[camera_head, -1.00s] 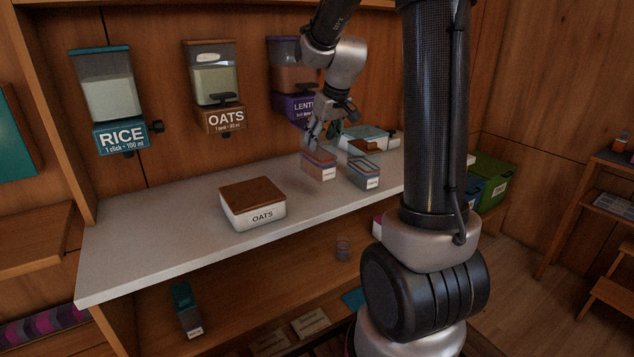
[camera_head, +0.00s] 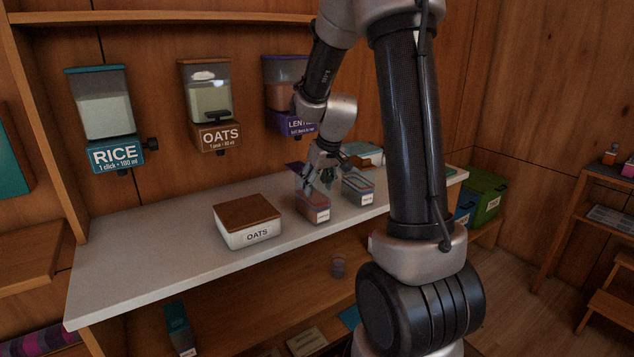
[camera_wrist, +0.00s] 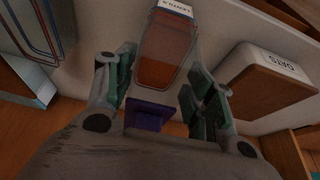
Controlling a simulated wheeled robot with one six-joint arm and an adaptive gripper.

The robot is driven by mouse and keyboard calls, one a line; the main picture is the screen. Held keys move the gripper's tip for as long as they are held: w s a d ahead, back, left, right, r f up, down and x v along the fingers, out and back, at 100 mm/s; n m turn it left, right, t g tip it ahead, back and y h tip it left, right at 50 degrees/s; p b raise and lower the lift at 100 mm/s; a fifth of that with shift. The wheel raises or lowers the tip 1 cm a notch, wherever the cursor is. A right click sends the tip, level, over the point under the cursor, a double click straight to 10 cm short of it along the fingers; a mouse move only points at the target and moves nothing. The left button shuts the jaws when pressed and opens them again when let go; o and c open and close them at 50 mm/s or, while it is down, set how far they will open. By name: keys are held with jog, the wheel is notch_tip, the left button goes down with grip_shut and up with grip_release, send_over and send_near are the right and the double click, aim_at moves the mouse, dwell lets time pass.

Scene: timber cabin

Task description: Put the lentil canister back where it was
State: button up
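The lentil canister (camera_head: 313,208) is a clear box with reddish contents and a white label. It stands at or just above the white counter, to the right of the oats box; I cannot tell if it touches the counter. In the wrist view the canister (camera_wrist: 165,50) is between my two fingers, its label upside down. The purple lentil dispenser (camera_head: 293,124) hangs on the wall behind, partly hidden by my arm.
A grey-blue canister (camera_head: 358,187) stands close on the right. The white oats box (camera_head: 247,234) with brown lid is on the left. Oats (camera_head: 221,137) and rice (camera_head: 116,155) dispensers hang on the wall. The counter's left part (camera_head: 130,250) is clear.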

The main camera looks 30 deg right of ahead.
jog(key=o, duration=0.3)
jog(key=v, duration=1.2)
jog(key=s+a, duration=0.2)
jog(key=s, duration=0.6)
jog(key=s+a+r, duration=0.1)
jog(key=s+a, duration=0.2)
jog(key=s, duration=0.4)
jog(key=s+a+r, duration=0.1)
jog(key=s+a, duration=0.1)
jog(key=s, duration=0.6)
jog(key=shift+s+a+r, duration=0.2)
jog(key=shift+s+a, duration=0.05)
jog(key=shift+s, duration=0.1)
